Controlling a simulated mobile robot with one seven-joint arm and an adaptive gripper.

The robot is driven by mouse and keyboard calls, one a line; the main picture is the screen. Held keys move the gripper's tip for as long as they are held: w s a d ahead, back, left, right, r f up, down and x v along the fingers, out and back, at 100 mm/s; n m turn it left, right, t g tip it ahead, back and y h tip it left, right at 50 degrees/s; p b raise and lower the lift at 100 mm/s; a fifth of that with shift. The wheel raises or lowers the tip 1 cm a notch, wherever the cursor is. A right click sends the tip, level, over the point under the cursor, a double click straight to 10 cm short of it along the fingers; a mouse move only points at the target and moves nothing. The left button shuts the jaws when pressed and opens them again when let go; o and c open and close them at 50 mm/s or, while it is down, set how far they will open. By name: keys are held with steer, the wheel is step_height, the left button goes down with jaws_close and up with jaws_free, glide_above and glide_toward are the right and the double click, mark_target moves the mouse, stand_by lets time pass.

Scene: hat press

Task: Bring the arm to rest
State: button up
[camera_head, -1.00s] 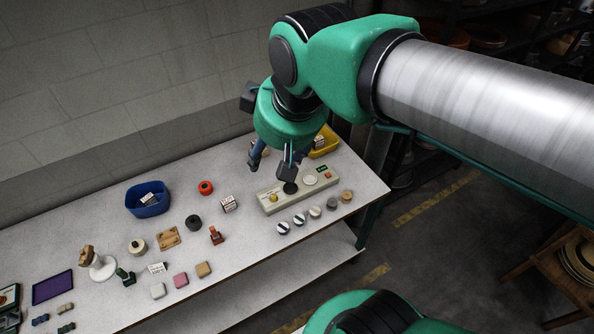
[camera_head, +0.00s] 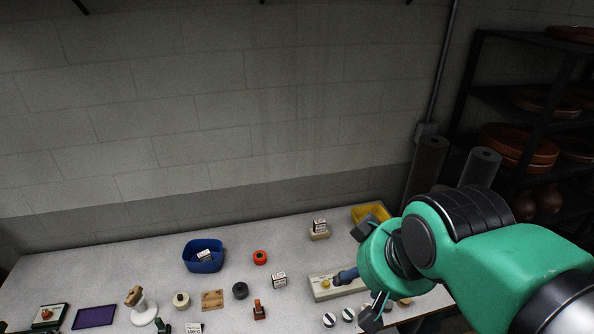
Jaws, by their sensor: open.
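My green and black arm comes in from the lower right, and its wrist is over the right end of the table (camera_head: 100,265). My gripper (camera_head: 356,296) is open and points down and left. Its fingers are apart, and I see nothing held between them. In the picture they overlap a pale control box (camera_head: 322,292) with a yellow button, hiding its right part. I cannot tell the height of the fingertips above the box.
A yellow bin (camera_head: 370,212) and a small block with a label (camera_head: 319,228) stand behind my gripper. Round knobs (camera_head: 329,320) lie in front of it. A blue bin (camera_head: 203,256) and several stamps are farther left. A shelf rack (camera_head: 490,90) stands right.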

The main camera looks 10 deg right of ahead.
step_height(320, 180, down, 13)
steer(key=b, duration=1.3)
steer(key=shift+f, duration=0.15)
